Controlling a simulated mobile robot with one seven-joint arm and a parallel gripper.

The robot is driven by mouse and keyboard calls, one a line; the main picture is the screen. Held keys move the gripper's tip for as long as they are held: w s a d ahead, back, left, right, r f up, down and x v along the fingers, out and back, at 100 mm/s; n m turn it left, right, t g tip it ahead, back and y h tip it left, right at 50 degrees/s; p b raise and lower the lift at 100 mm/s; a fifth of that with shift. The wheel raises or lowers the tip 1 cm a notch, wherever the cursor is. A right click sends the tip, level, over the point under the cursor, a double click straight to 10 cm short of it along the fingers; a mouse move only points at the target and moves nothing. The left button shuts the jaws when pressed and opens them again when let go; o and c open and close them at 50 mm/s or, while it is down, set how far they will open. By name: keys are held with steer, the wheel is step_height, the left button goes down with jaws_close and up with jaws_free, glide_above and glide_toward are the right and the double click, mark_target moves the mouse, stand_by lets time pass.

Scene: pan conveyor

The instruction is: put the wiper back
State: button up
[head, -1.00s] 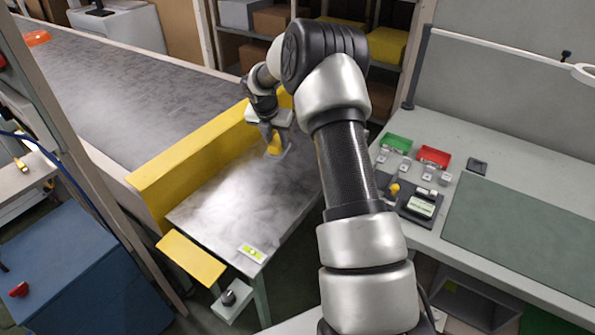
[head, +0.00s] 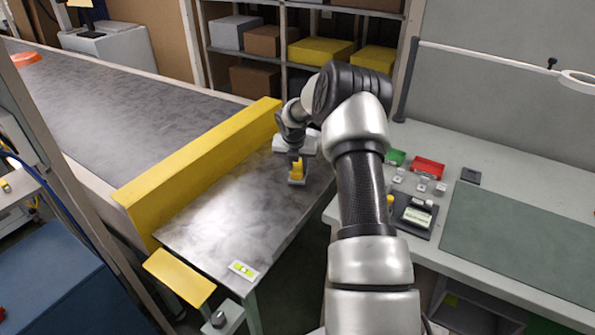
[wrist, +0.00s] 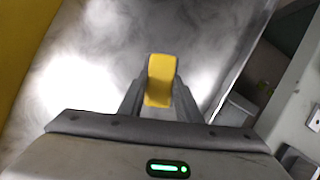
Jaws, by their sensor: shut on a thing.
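The wiper (head: 297,172) has a yellow grip and a grey foot. It is upright at the far right part of the grey metal side table (head: 215,215). My gripper (head: 296,157) is shut on its yellow grip from above. In the wrist view the yellow grip (wrist: 160,80) sits between the two grey fingers. The wiper's lower part is hidden there, and I cannot tell whether its foot touches the table.
A yellow barrier (head: 200,155) stands between the side table and the conveyor (head: 130,110). The side table's middle is clear.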

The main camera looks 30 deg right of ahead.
steer(key=shift+f, duration=0.5)
steer(key=shift+f, duration=0.15)
steer(key=o, duration=1.1)
steer(key=shift+r, duration=0.25)
steer(key=p+v, duration=0.2)
steer(key=v, duration=0.9)
steer(key=shift+s+r, duration=0.15)
steer(key=shift+r, duration=0.2)
steer(key=shift+a, duration=0.15)
